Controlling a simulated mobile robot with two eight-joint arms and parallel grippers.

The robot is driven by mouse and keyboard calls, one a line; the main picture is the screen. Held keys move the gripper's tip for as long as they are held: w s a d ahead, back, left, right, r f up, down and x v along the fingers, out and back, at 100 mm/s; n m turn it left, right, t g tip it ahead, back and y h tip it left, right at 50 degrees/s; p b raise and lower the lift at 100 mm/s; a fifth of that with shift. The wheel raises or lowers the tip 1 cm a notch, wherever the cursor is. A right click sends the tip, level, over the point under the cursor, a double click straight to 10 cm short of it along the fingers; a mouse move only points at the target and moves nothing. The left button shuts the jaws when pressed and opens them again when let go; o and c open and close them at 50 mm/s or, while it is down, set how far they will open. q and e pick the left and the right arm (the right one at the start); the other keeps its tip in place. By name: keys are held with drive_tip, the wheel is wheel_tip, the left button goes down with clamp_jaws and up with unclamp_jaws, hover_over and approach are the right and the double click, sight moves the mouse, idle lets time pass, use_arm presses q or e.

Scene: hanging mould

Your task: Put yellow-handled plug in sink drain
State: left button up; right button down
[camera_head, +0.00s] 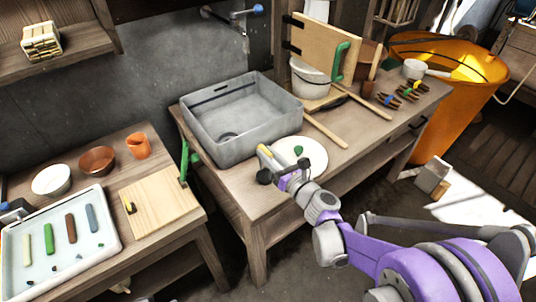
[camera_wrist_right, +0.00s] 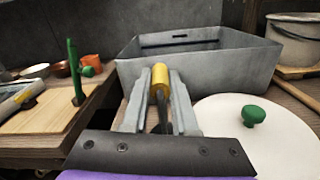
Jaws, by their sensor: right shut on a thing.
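My right gripper (camera_head: 268,160) is just outside the sink's front wall. In the wrist view my right gripper (camera_wrist_right: 160,112) is shut on the yellow-handled plug (camera_wrist_right: 160,78), with the yellow handle upright between the fingertips and a dark part below it. The yellow end of the plug (camera_head: 263,150) also shows in the head view. The plug's lower end is hidden. My left gripper is not in view.
A white round lid (camera_head: 312,150) with a green knob lies right of the sink. A tap (camera_head: 240,16) is on the wall behind. A white bucket (camera_head: 308,80) stands behind, right of the sink.

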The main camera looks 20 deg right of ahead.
drive_tip(key=c, duration=0.7)
unclamp_jaws()
drive_tip(key=shift+f, duration=0.1)
